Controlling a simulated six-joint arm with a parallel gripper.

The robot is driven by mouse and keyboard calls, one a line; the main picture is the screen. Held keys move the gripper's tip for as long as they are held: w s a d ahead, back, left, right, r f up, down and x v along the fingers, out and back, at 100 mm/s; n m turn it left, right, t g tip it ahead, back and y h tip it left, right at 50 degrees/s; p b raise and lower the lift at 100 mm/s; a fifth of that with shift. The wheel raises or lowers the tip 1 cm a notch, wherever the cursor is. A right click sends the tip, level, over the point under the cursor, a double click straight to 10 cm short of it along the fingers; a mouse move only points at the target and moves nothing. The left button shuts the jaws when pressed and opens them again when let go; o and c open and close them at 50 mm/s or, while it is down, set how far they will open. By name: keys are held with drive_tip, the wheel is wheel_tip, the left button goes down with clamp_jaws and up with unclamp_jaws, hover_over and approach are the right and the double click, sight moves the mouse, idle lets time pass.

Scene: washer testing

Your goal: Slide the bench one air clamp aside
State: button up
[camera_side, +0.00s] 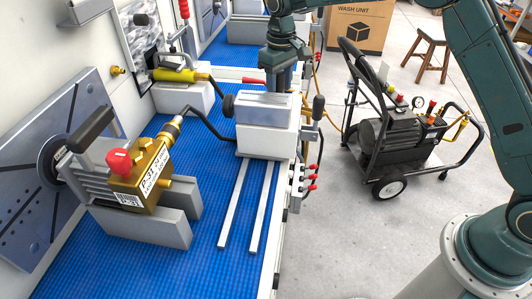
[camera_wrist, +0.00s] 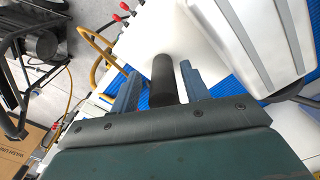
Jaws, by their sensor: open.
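The air clamp (camera_side: 266,124) is a white block with a silver top. It sits on two pale rails on the blue mat, with a dark knob (camera_side: 228,105) on its left and an upright black handle (camera_side: 318,106) on its right. My gripper (camera_side: 283,84) is low over the clamp's far side in the side view. In the wrist view, my gripper (camera_wrist: 160,70) has its two blue-grey fingers apart, with a black cylindrical grip (camera_wrist: 163,78) between them. Gaps show beside the grip. The clamp's silver top (camera_wrist: 258,35) is to the right there. Contact cannot be told.
A brass valve (camera_side: 145,178) with a red cap stands in a grey fixture (camera_side: 150,228) on the left, facing the clamp's bent black rod. The rails (camera_side: 235,215) are bare toward the front. A wheeled pump cart (camera_side: 385,130) stands on the floor at right.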

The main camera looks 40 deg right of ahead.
wheel_tip(320, 180, up, 14)
drive_tip(key=shift+f, duration=0.15)
idle(0.6)
idle(0.6)
